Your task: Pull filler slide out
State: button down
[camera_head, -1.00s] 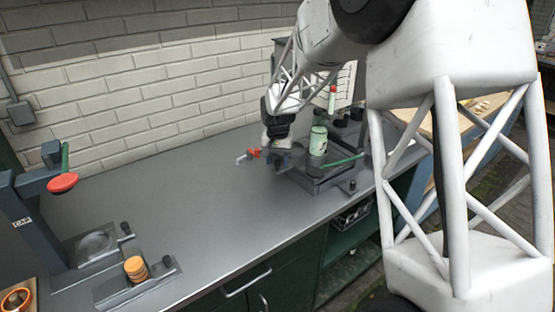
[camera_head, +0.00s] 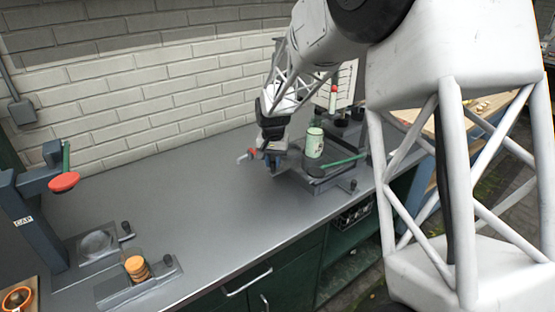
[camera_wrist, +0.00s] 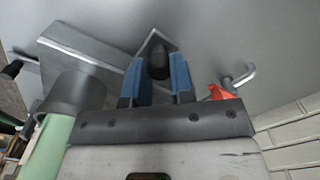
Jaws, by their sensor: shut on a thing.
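My gripper (camera_head: 274,164) is at the left end of the filler station on the bench. In the wrist view its blue fingers (camera_wrist: 157,84) are shut on a black knob (camera_wrist: 158,60). The knob sits at the pointed end of a flat grey metal slide (camera_wrist: 88,60), the filler slide. In the head view the gripper hides the knob and part of the slide. A pale green can (camera_head: 315,143) stands upright on the filler station, just right of the gripper. A dark grey cylinder (camera_wrist: 76,92) is beside the fingers in the wrist view.
A red-handled bent spout (camera_head: 246,156) is close left of the gripper. The bench (camera_head: 190,190) between is clear.

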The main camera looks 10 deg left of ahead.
jog(key=s+a, duration=0.8)
dwell(0.4)
jog(key=shift+a, duration=0.1)
jog(key=c, duration=1)
grip_release()
jog(key=shift+r, duration=0.1)
jog(key=shift+r, duration=3.8)
jog(key=shift+s, duration=0.1)
